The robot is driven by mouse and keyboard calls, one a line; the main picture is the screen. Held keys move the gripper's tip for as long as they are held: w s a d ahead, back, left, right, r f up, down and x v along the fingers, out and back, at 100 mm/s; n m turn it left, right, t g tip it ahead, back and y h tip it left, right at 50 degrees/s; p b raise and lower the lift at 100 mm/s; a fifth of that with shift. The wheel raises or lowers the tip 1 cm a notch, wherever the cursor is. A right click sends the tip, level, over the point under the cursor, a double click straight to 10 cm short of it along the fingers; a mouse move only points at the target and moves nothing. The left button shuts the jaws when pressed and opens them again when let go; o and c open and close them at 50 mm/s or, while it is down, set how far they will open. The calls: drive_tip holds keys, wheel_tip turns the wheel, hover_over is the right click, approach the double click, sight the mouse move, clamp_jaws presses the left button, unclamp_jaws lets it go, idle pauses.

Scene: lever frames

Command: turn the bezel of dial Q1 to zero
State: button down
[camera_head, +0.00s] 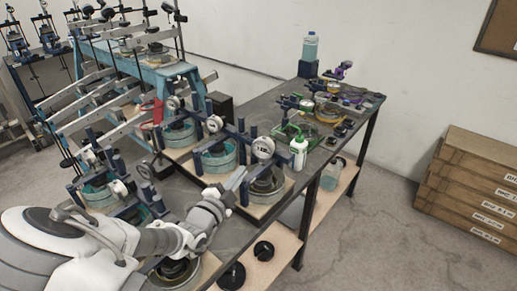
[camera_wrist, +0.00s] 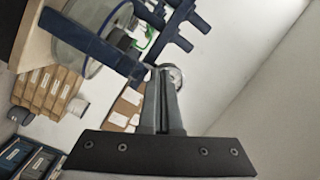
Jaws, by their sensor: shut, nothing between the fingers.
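Several white-faced round dials sit on the blue lever frames in the head view. The nearest to my gripper is a dial (camera_head: 263,148) on the front right frame; two more, a middle dial (camera_head: 214,123) and a back dial (camera_head: 173,103), stand further left. No label is legible, so I cannot tell which is Q1. My gripper (camera_head: 240,174) is shut and empty, just below and left of the nearest dial. In the wrist view its shut fingers (camera_wrist: 163,72) partly cover a round dial (camera_wrist: 177,77); its face and pointer cannot be read. I cannot tell whether they touch.
Blue frame bars (camera_wrist: 100,47) cross close to my fingers above a clear round cell (camera_wrist: 72,22). A white bottle (camera_head: 298,152) stands right of the nearest dial. Black discs (camera_head: 263,250) lie on the low shelf. Stacked boxes (camera_head: 470,190) stand at right; the floor between is clear.

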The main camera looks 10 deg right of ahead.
sight(262, 149)
drive_tip(key=b+x, duration=0.1)
drive_tip(key=x, duration=0.3)
drive_tip(key=shift+w+d+f, duration=0.1)
drive_tip(key=shift+d+f, duration=0.05)
drive_tip(key=shift+f, duration=0.05)
drive_tip(key=shift+b+x, duration=0.35)
drive_tip(key=shift+x, duration=0.45)
drive_tip(key=shift+w+r, duration=0.1)
drive_tip(key=shift+r, duration=0.1)
drive_tip(key=shift+d+r, duration=0.2)
drive_tip(key=shift+r, duration=0.05)
drive_tip(key=shift+a+r, duration=0.2)
drive_tip(key=shift+r, duration=0.1)
drive_tip(key=shift+w+a+r+b, duration=0.25)
drive_tip(key=shift+w+r+b, duration=0.05)
drive_tip(key=shift+r+b, duration=0.3)
drive_tip(key=shift+r, duration=0.1)
drive_tip(key=shift+w+a, duration=0.1)
drive_tip(key=shift+a, duration=0.05)
